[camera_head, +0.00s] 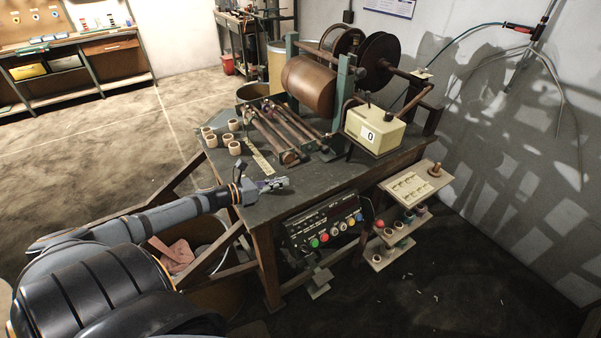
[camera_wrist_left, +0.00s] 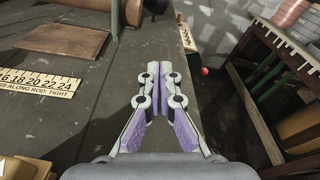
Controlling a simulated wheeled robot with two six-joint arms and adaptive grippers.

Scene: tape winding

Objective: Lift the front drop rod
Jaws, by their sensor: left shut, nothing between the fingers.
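Several brown rods lie side by side on the dark workbench (camera_head: 320,178), slanting toward its front edge. The nearest rod (camera_head: 270,137) has a thick round end by the yellow ruler strip (camera_head: 262,163). I cannot tell for certain which is the front drop rod. My left gripper (camera_head: 284,182) is low over the bench's front left part, apart from the rods. In the left wrist view its fingers (camera_wrist_left: 160,72) are together with nothing between them. My right gripper is not in view.
The winding machine's brown drum (camera_head: 308,84) and a cream counter box (camera_head: 375,132) stand behind and right. A button panel (camera_head: 325,225) hangs at the front. Bench surface right of my gripper is clear.

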